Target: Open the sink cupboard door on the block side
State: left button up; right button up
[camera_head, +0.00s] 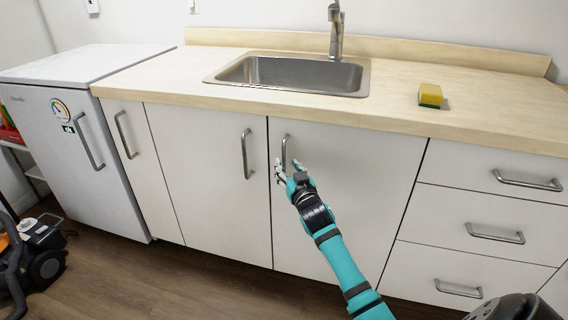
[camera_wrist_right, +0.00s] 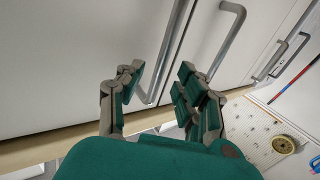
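The sink cupboard has two white doors under the sink. The right door (camera_head: 345,190), beside the drawer block (camera_head: 480,205), has a vertical bar handle (camera_head: 285,148) near its left edge. The left door (camera_head: 205,180) has its own handle (camera_head: 246,153) near the middle seam. Both doors are closed. My right gripper (camera_head: 289,168) is at the lower part of the right door's handle, its fingers apart. In the wrist view my right gripper (camera_wrist_right: 161,75) is open, with the handle bar (camera_wrist_right: 167,52) between its fingers; contact cannot be told. My left gripper is not in view.
The countertop (camera_head: 200,92) holds the sink (camera_head: 295,75) and a yellow-green sponge (camera_head: 430,95). A small white fridge (camera_head: 75,130) stands at left. A dark machine (camera_head: 45,250) is on the floor at far left. The floor before the doors looks clear.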

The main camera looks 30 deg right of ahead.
aim_at(284, 161)
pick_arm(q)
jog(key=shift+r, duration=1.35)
pick_arm(e)
jog(key=shift+x, duration=2)
grip_shut()
